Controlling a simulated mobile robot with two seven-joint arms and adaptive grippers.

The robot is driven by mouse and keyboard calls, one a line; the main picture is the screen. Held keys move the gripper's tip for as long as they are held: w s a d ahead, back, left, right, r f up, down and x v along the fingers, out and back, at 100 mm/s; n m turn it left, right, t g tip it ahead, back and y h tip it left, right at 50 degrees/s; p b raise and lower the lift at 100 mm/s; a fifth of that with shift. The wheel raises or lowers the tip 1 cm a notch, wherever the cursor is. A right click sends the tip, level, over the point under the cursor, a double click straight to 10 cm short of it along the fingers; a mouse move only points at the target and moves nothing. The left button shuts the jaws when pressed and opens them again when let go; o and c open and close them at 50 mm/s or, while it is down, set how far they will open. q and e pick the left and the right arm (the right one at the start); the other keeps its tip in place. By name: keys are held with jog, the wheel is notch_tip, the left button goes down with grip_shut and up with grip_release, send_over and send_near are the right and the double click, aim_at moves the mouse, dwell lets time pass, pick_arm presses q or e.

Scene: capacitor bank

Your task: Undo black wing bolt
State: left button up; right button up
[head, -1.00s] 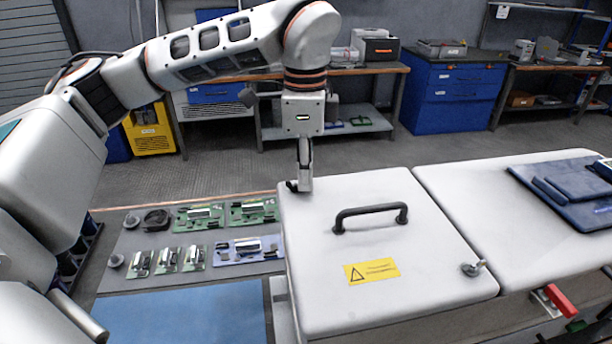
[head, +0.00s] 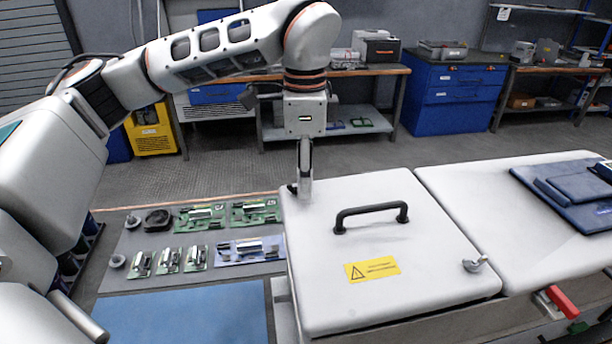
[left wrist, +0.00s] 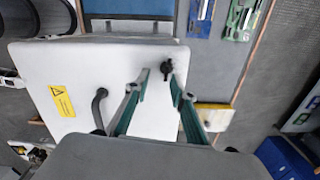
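The black wing bolt (left wrist: 167,66) sits near a corner of the white lid (left wrist: 120,60) in the left wrist view. In the head view a small dark part of the black wing bolt (head: 292,188) shows beside my fingertip at the far left corner of the lid (head: 430,270). My left gripper (head: 304,186) points straight down there. In the left wrist view its two fingers (left wrist: 161,76) are apart, with the bolt between and just past the tips. I cannot tell whether either finger touches it. My right gripper is not in view.
A black handle (head: 371,212), a yellow warning label (head: 372,269) and a silver wing bolt (head: 475,263) are on the lid. Green circuit boards (head: 254,211) lie on the grey mat to the left. A red lever (head: 561,302) and blue folders (head: 565,185) are at right.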

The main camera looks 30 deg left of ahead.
pick_arm(q)
jog(key=shift+w+d+r, duration=0.1)
jog(key=shift+r, duration=0.25)
notch_tip(320, 180, up, 11)
jog(key=shift+r, duration=0.2)
jog(key=shift+f, duration=0.1)
dwell(0.5)
